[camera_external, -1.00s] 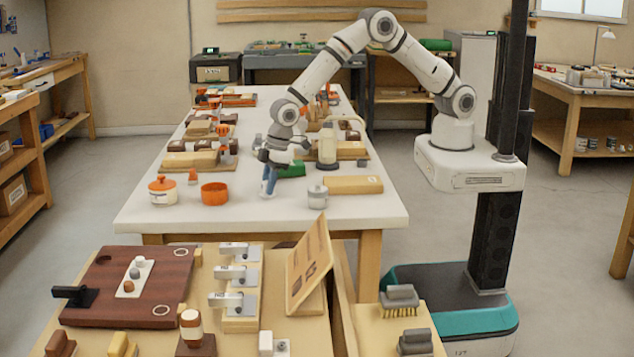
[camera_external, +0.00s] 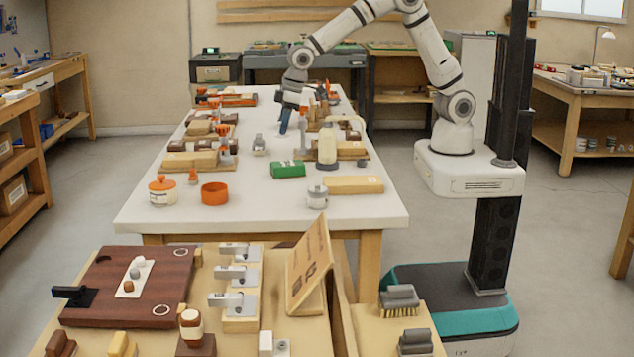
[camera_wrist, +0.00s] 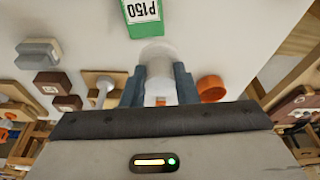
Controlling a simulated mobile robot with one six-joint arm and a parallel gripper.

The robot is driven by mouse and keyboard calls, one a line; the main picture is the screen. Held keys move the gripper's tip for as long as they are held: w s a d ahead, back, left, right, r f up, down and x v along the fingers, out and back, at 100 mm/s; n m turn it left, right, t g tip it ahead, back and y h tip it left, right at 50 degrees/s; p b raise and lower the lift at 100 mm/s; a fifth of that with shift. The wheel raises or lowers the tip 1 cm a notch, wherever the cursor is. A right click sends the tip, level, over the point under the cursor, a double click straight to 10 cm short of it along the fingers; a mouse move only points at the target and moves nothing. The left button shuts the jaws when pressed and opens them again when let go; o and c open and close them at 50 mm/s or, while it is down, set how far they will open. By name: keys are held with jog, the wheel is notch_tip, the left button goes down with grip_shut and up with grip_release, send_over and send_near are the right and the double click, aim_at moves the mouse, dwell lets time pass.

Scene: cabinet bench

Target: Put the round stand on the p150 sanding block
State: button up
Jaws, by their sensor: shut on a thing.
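My gripper (camera_external: 285,122) is above the far part of the white table. In the wrist view my gripper (camera_wrist: 160,82) is shut on a pale, round, whitish piece that looks like the round stand (camera_wrist: 158,56). It sits between the blue-grey fingers; in the external view I cannot make it out clearly. The p150 sanding block (camera_external: 288,170) is a green block lying flat on the white table, nearer the camera than my gripper. In the wrist view the block (camera_wrist: 142,18), labelled P150, shows at the top edge, beyond the held piece. Nothing visible lies on the block.
An orange ring (camera_external: 214,193), an orange-lidded jar (camera_external: 163,190), a small grey-lidded jar (camera_external: 317,193) and a wooden block (camera_external: 354,185) stand near the front. A pale bottle (camera_external: 327,146) stands right of the block, and a small grey piece (camera_external: 259,145) stands behind-left. The table's front middle is clear.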

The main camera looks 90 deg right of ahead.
jog(key=s+d, duration=0.2)
jog(key=d, duration=0.1)
send_over(285, 163)
jog(key=s, duration=0.1)
jog(key=shift+m, duration=0.3)
notch_tip(285, 163, down, 6)
jog(key=shift+s+r, duration=0.15)
jog(key=shift+r, duration=0.1)
jog(key=shift+f, duration=1.95)
jog(key=shift+f, duration=0.1)
jog(key=o, duration=0.9)
jog(key=shift+o, duration=0.2)
